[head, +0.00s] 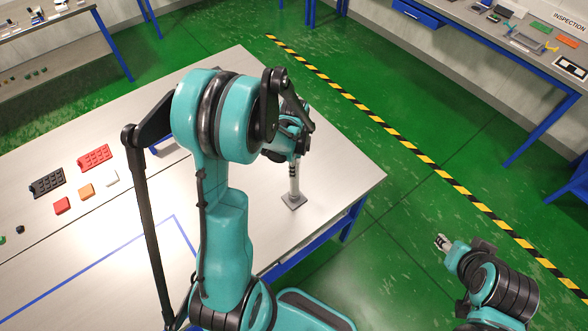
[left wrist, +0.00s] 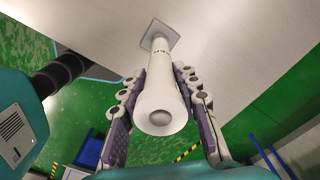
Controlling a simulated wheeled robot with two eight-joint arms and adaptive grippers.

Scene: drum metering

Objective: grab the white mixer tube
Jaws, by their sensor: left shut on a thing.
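The white mixer tube (head: 294,180) is near the right edge of the table, upright, with its lower end at a grey square base (head: 294,201). My left gripper (head: 290,151) is around its upper part, partly hidden by my own arm. In the left wrist view the tube (left wrist: 160,98) lies between the two fingers of the left gripper (left wrist: 161,85), which is shut on it. The square base (left wrist: 160,36) shows at the far end of the tube. My right gripper (head: 442,242) is away over the floor at the lower right, too small to judge its jaws.
On the table (head: 240,75), at the left, lie a black tray (head: 47,183), a red tray (head: 94,158), and red (head: 62,205), orange (head: 86,191) and white (head: 111,178) blocks. A blue line marks the tabletop. Green floor lies beyond the right edge.

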